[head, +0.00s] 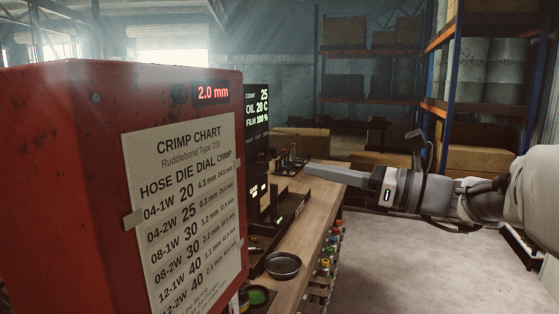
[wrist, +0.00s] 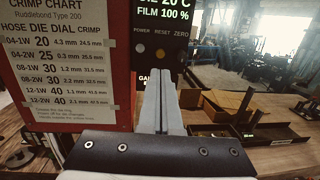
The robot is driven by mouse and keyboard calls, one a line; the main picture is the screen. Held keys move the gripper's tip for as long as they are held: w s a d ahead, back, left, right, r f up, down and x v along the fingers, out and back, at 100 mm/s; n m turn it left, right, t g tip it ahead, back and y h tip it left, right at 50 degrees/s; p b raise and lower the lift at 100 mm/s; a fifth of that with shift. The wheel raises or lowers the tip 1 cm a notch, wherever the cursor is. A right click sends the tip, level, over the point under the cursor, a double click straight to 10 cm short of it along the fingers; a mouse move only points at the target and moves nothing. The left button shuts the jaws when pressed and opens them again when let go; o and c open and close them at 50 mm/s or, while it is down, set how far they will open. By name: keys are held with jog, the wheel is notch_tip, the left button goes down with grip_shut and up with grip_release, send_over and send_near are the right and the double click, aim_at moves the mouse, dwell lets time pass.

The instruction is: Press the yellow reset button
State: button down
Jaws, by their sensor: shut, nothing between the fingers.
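The yellow reset button (wrist: 161,54) is a small round button under the RESET label on the dark control panel (wrist: 147,28), between the power and zero buttons. My gripper (wrist: 160,72) is shut and empty, with its fingertips just below the yellow button in the wrist view. I cannot tell the gap between tips and panel. In the head view my gripper (head: 310,168) reaches in from the right over the bench. The panel's lit display (head: 257,105) shows there at a slant, and the yellow button cannot be made out.
The red crimper housing (head: 60,180) with its crimp chart (head: 185,205) fills the left. The wooden bench (head: 305,222) bears a round metal dish (head: 283,265) and dark trays. Shelves (head: 370,103) with boxes stand behind. Open floor lies right of the bench.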

jog(key=x, duration=0.8)
jog(key=shift+p, duration=0.3)
jog(key=shift+a, duration=0.1)
